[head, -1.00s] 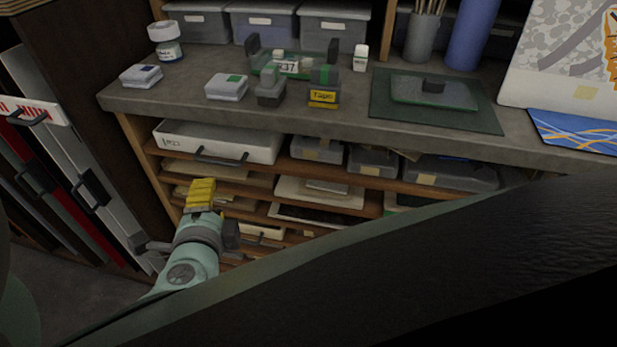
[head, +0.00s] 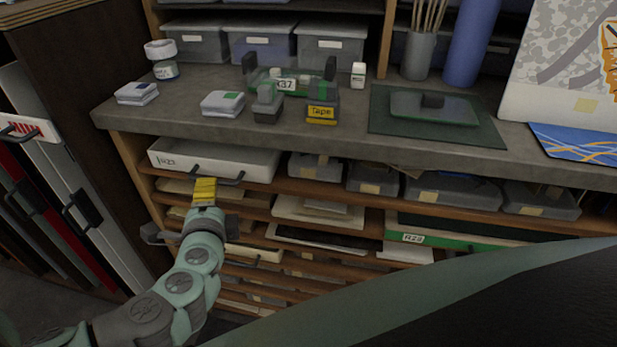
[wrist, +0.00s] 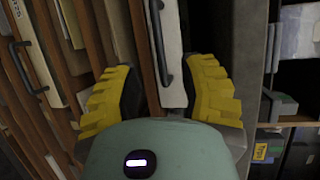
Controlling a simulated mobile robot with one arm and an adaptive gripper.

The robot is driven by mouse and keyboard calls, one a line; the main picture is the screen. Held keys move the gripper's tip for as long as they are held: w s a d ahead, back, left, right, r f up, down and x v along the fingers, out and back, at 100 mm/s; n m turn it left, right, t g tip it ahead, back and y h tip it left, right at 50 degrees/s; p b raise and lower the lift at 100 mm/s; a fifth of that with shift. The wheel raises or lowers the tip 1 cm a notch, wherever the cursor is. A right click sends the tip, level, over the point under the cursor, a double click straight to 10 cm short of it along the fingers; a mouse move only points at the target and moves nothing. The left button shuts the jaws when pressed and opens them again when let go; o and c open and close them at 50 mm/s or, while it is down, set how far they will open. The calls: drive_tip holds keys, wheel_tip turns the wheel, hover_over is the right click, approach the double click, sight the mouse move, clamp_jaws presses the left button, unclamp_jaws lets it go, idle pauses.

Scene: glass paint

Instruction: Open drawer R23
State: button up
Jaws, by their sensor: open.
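A white drawer (head: 222,160) sits just under the worktop at the left. Its label looks like R2-something; I cannot read the last digit surely. It has a dark bar handle (head: 217,177). My gripper (head: 204,192) is just in front of and below this handle. In the wrist view, the yellow fingers of my gripper (wrist: 160,92) are spread wide and empty. The white drawer's front (wrist: 170,60) and its dark handle (wrist: 160,42) lie ahead, between the fingers' directions. I cannot tell whether anything touches.
Lower shelves hold papers and another pale drawer with a handle (head: 255,254). A green drawer (head: 455,242) with an R-label is at right. Grey bins (head: 447,193) stand on the right shelf. Upright panels with handles (head: 82,207) stand left. The worktop (head: 330,133) carries small containers.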

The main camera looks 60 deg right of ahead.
sight(240, 163)
drive_tip(key=shift+x, duration=3.55)
drive_tip(key=shift+s, duration=0.1)
clamp_jaws()
